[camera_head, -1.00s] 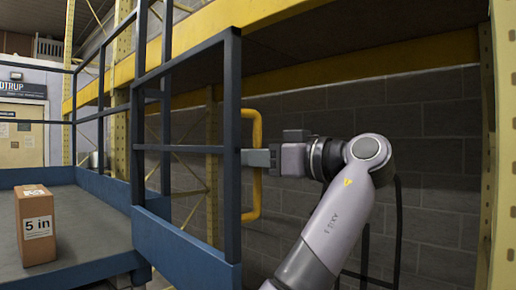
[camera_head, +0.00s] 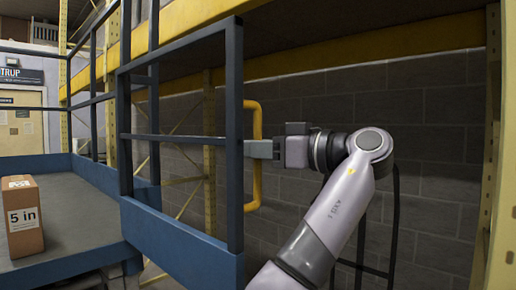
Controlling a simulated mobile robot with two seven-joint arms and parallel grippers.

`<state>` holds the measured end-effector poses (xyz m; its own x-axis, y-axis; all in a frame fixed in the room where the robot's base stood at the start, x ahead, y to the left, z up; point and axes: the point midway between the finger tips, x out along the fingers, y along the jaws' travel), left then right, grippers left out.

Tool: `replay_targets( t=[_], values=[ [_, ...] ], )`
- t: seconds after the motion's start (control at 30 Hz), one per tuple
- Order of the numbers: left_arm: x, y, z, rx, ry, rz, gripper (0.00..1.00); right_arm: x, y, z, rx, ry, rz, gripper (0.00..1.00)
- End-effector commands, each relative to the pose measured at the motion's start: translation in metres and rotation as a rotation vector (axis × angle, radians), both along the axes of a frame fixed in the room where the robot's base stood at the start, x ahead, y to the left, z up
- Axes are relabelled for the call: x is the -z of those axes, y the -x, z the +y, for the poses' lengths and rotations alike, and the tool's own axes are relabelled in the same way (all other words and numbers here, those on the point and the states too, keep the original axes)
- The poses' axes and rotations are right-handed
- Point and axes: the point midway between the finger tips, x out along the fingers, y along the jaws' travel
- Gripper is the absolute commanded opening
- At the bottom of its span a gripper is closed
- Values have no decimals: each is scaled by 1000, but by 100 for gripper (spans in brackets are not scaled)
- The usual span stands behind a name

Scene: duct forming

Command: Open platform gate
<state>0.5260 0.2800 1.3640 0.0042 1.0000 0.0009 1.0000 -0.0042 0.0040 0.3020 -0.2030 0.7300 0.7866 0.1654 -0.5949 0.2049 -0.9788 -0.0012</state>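The platform gate (camera_head: 234,85) is a dark blue metal frame with rails and a solid blue lower panel, in the middle-left of the head view. It stands at an angle to the platform's front edge. Its yellow handle (camera_head: 257,184) sticks out on the right side of the near post. My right gripper (camera_head: 258,149) reaches in from the right and is across the middle of the handle. Its fingers look closed around the bar, though part of the grip is hidden. My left gripper is not in view.
The grey platform deck (camera_head: 80,215) with blue edges carries a cardboard box (camera_head: 24,218) marked "5 in". Yellow rack posts (camera_head: 502,170) and a yellow overhead beam (camera_head: 350,50) frame the bay. A grey block wall (camera_head: 430,125) stands behind my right arm.

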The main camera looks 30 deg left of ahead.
Motion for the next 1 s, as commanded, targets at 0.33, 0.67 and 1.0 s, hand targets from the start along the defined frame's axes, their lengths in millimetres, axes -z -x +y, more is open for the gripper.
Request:
replay_targets(
  t=[0.33, 0.67, 1.0],
  values=[
    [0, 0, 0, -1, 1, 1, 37, 0, 0, 0, 0, 0, 0, 55],
    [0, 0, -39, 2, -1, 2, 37, 4, 0, 0, 0, 0, 0, 55],
    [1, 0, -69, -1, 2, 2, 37, 4, 0, 0, 0, 0, 0, 55]
  ],
)
